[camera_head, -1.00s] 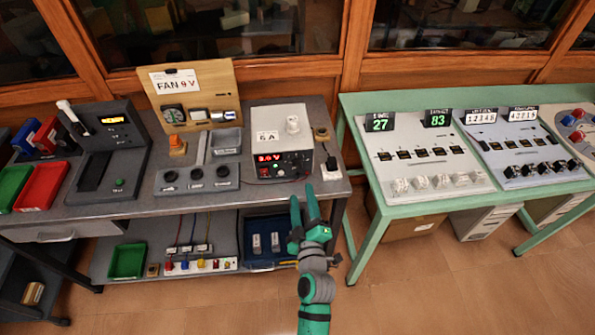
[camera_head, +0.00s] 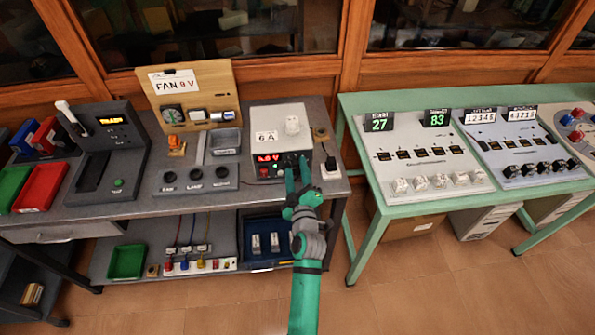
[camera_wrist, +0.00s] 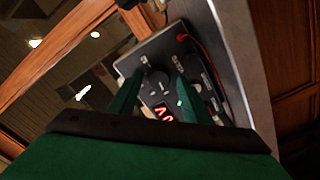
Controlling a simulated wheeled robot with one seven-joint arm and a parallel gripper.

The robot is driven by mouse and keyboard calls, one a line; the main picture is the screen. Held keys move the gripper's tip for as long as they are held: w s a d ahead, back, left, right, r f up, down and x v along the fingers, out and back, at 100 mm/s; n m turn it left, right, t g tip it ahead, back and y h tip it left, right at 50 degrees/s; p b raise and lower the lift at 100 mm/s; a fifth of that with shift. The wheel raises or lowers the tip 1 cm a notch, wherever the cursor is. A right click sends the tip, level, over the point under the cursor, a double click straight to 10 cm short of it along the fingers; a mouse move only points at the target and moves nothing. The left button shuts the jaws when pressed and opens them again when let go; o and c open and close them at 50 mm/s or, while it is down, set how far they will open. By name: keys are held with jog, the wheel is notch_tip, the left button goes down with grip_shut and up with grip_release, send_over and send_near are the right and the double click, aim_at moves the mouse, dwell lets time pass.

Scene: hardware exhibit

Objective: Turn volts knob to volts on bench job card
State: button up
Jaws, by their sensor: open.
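The bench job card (camera_head: 173,80) reads "FAN 9 V" on an upright wooden board at the back of the left bench. The power supply (camera_head: 265,122) is a pale box to its right. Its red display (camera_head: 268,158) ends in "V", but its digits are too small to read surely. My gripper (camera_head: 297,167) is open at the right part of the supply's front panel. In the wrist view, a dark round knob (camera_wrist: 157,78) lies between or just beyond my gripper's fingertips; contact cannot be told. My fingers hide this knob in the head view.
Three black knobs sit on a grey block (camera_head: 200,183) to the left. A green table (camera_head: 420,203) with panels stands right, across a floor gap. A shelf with trays is below.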

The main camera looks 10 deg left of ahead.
jog(key=shift+c, duration=0.2)
jog(key=shift+d, duration=0.1)
jog(key=c, duration=1)
